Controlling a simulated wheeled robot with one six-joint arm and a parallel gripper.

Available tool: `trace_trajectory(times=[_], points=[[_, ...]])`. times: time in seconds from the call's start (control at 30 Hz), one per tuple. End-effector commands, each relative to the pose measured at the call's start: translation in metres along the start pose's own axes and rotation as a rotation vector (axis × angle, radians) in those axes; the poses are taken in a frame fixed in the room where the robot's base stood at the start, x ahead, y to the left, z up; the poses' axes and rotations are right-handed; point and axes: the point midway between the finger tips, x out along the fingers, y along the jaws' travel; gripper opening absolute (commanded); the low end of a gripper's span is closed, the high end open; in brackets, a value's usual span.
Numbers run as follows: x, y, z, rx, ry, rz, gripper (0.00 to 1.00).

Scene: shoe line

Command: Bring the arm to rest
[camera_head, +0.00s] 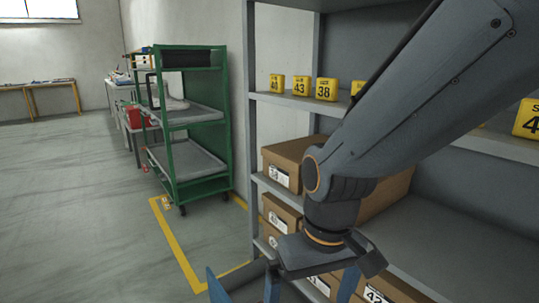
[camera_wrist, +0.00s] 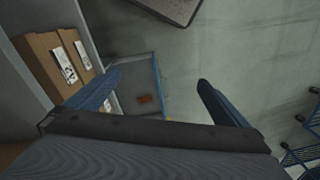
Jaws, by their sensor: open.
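My arm reaches in from the upper right in the head view, bent at the elbow beside the shelf rack (camera_head: 250,130). My gripper hangs at its lower end near the bottom of the picture. In the wrist view my gripper (camera_wrist: 160,82) is open, its two blue fingers wide apart with nothing between them. The fingertips in the head view are partly cut off by the lower edge.
Cardboard boxes (camera_head: 283,160) sit on the rack, also seen at left in the wrist view (camera_wrist: 45,65). Yellow size labels (camera_head: 300,86) line the upper shelf. A green trolley (camera_head: 222,110) stands behind, left. Floor at left is clear.

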Motion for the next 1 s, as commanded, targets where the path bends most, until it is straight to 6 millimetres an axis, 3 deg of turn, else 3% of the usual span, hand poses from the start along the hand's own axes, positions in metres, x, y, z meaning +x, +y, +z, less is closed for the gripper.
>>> trace_trajectory(times=[0.03,0.6,0.8,1.0], points=[[-0.018,0.005,0.004,0.022,-0.003,0.005,1.00],[-0.127,0.072,0.033,0.229,-0.024,0.052,1.00],[-0.156,0.091,0.046,0.287,-0.032,0.062,1.00],[-0.166,0.100,0.052,0.312,-0.036,0.067,1.00]])
